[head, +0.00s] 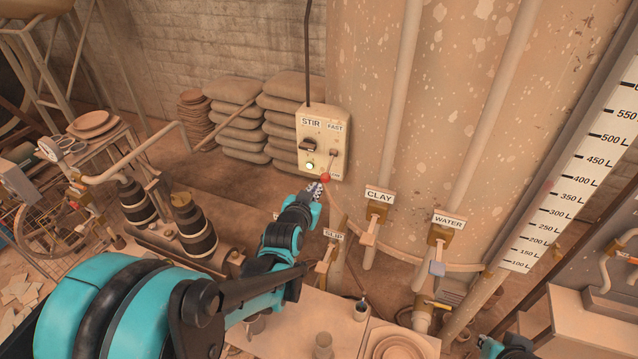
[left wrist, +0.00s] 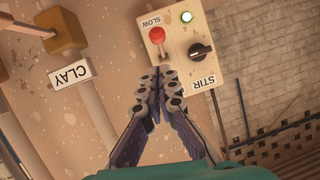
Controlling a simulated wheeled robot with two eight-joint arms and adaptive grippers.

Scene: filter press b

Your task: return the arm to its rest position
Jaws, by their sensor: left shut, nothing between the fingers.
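My left arm reaches from the lower left toward the control box (head: 322,140) on the large tank. My left gripper (head: 319,186) is shut and empty, just below the box's lower edge, near the red knob (head: 325,177). In the left wrist view its fingertips (left wrist: 159,75) are together, with the box (left wrist: 185,50) right beyond them. I cannot tell whether they touch it. The box has a STIR switch (head: 309,144), a speed lever (head: 334,154) and a lit green-white lamp (head: 309,166). A part of my right arm (head: 508,347) shows at the bottom right; its fingertips are not clear.
The CLAY valve (head: 373,215), WATER valve (head: 438,240) and SLIP valve (head: 328,252) stand right of and below my left gripper. A table (head: 290,318) with pots and dishes lies below the arm. Stacked sacks (head: 235,120) stand at the back wall.

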